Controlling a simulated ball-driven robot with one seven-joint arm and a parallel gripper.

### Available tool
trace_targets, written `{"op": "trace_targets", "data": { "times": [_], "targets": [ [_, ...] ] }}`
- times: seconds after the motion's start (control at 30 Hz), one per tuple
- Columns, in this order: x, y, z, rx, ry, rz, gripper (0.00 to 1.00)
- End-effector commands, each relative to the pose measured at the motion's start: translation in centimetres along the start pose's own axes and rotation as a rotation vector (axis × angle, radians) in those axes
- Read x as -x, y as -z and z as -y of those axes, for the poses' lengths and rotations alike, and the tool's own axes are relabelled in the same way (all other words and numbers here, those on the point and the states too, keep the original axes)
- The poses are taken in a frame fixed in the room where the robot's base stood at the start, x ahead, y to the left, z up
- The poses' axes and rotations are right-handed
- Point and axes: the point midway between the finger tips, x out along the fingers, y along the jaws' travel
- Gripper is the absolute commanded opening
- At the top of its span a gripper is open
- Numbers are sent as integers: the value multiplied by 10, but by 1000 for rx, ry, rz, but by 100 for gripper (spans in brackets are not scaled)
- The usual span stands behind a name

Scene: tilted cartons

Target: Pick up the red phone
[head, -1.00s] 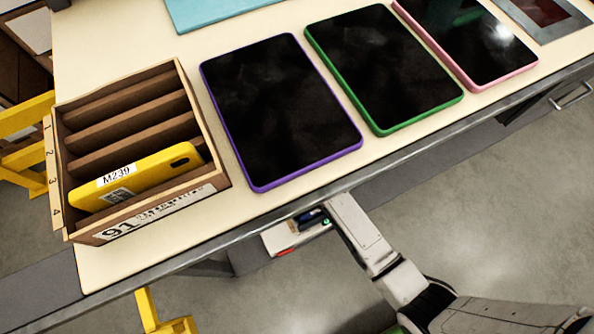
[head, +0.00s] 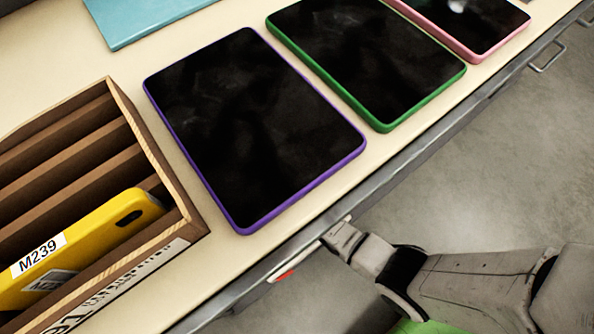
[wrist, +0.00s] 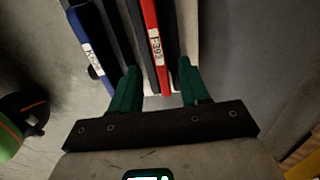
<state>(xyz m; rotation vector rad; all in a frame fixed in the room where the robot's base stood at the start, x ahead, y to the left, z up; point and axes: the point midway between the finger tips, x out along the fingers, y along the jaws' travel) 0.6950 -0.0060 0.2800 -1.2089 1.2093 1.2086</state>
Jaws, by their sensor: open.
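The red phone (wrist: 151,40), with a white label reading F-393, shows in the wrist view, its near end between my gripper's two green fingers. My gripper (wrist: 158,68) is open, with the fingers apart on either side of the red phone; I cannot tell how deep it sits between them. A dark strip runs along the phone's left side, and a blue phone (wrist: 91,50) with a white label lies further left. In the head view a small red piece (head: 284,274) shows below the table edge.
A wooden carton (head: 150,150) with slots holds a yellow phone (head: 85,240) labelled M239 on the table. Purple-framed (head: 250,130), green-framed (head: 370,60) and pink-framed (head: 475,25) tablets lie beside it. The table's metal edge (head: 420,150) overhangs my arm.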

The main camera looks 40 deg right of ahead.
Motion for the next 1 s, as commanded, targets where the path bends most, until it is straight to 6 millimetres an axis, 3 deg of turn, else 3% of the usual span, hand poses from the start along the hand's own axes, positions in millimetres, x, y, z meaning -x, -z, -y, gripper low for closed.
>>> {"op": "trace_targets", "data": {
  "times": [0.03,0.23,0.53,1.0],
  "targets": [
    [-12,-2,0,2,-2,0,46],
    [-39,-5,0,1,-2,0,46],
    [-41,-5,0,1,0,0,45],
    [-41,-5,0,1,0,0,0]
  ]
}}
